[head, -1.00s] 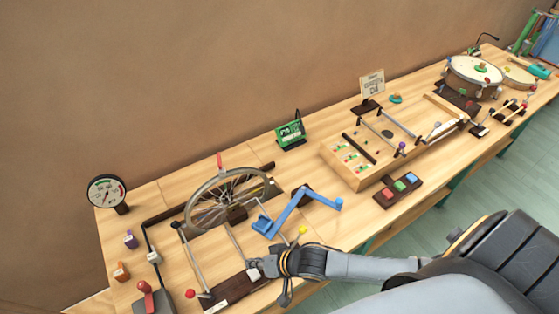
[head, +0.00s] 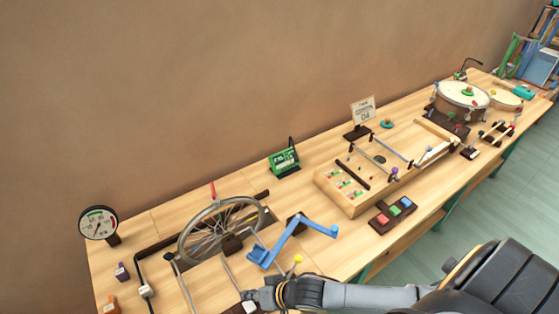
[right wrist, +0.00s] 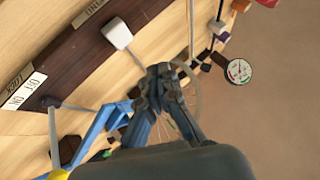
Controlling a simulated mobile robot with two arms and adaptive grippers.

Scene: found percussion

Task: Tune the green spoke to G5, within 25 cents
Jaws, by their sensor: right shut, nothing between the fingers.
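A spoked wheel (head: 183,244) stands upright in a slot at the left of the bench, with a red pointer (head: 213,191) above its rim. My right gripper (right wrist: 162,75) is shut and empty, above the bench in front of the wheel. In the right wrist view it is beside a white-knobbed lever (right wrist: 118,33), apart from it in the picture. The wheel is partly hidden behind the fingers there. My left gripper is not in view.
A blue crank-like bracket (head: 290,238) stands right of the wheel, close to my right arm. A round gauge (head: 98,223) stands at the left. A dark labelled board (right wrist: 75,60) lies below the gripper. A wooden string box (head: 352,210) and drum (head: 462,95) stand farther right.

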